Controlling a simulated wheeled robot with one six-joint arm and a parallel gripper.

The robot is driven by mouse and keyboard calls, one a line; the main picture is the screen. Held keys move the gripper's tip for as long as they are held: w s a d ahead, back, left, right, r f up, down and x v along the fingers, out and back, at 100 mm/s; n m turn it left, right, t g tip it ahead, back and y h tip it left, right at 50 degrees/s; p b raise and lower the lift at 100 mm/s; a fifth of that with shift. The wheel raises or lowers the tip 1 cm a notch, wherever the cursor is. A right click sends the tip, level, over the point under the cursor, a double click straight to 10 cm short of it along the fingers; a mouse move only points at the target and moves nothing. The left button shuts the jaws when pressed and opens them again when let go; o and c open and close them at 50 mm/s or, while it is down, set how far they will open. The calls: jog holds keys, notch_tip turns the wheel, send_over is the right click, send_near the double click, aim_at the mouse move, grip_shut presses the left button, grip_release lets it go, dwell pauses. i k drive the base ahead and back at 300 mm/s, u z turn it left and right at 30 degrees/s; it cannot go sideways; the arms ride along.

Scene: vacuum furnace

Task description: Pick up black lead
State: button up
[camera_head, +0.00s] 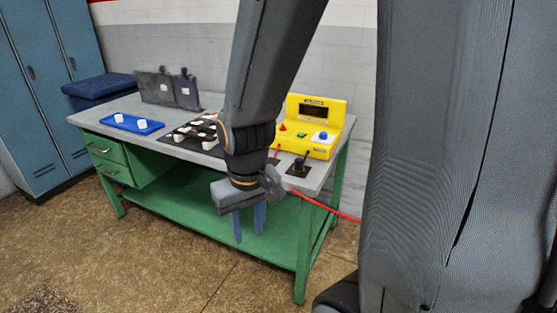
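A small black upright piece (301,161) stands on a dark square base near the right front corner of the tabletop. I cannot tell if it is part of the black lead; no black cable shows clearly. A red lead (330,207) runs from behind my wrist down to the right, and a short red piece (277,150) shows on the table behind my arm. My gripper (249,235) points down with its two blue-grey fingers apart and nothing between them. In the picture it lies in front of the table's front edge, left of and below the black piece.
A yellow instrument box (329,140) with a screen and buttons stands behind the black piece. Blue lockers stand left. Open floor lies in front.

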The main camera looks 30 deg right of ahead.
aim_at(298, 168)
jog(key=z, duration=0.25)
jog(key=i, duration=0.95)
jog(key=z, duration=0.5)
